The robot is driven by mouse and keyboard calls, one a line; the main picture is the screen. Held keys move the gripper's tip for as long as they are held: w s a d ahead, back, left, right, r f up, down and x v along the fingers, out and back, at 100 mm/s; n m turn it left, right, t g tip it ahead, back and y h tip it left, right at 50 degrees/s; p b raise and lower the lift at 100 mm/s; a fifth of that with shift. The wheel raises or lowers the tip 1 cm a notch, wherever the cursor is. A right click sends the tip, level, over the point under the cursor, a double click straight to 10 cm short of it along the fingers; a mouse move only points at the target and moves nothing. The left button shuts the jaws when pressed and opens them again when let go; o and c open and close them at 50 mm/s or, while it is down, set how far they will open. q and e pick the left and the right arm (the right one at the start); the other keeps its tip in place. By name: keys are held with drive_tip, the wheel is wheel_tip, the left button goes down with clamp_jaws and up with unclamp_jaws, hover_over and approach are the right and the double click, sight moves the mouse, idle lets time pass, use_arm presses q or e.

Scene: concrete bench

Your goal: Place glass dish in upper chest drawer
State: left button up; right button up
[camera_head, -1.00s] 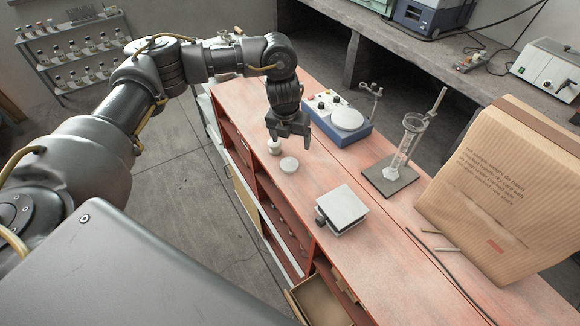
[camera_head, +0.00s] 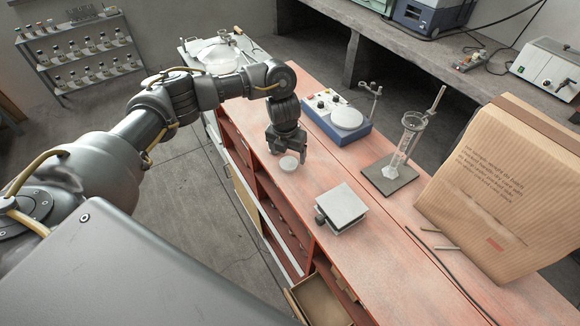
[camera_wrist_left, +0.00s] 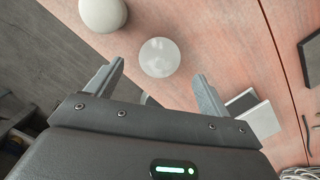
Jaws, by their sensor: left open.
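The glass dish (camera_head: 289,164), a small round translucent disc, lies on the reddish bench top near its left edge. It also shows in the left wrist view (camera_wrist_left: 160,57), just beyond and between the fingertips. My left gripper (camera_head: 287,153) is open and empty, pointing down close above the dish; in the left wrist view its fingers (camera_wrist_left: 159,72) are spread apart. An open drawer (camera_head: 320,301) juts from the bench front at the bottom of the head view; its visible floor looks bare. I cannot tell whether it is the upper one. My right gripper is out of view.
A white rounded object (camera_wrist_left: 102,13) stands beside the dish, hidden behind my gripper in the head view. A square-topped stand (camera_head: 342,206), a blue stirrer (camera_head: 338,120), a glass cylinder on a stand (camera_head: 405,145) and a paper bag (camera_head: 500,190) occupy the bench.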

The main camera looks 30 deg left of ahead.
sight(288, 159)
use_arm(q)
drive_tip(key=f, duration=0.4)
drive_tip(key=shift+w+a+f, duration=0.1)
drive_tip(key=shift+w+f, duration=0.05)
drive_tip(key=shift+w, duration=0.2)
drive_tip(key=shift+c, duration=0.3)
drive_tip(key=c, duration=1.1)
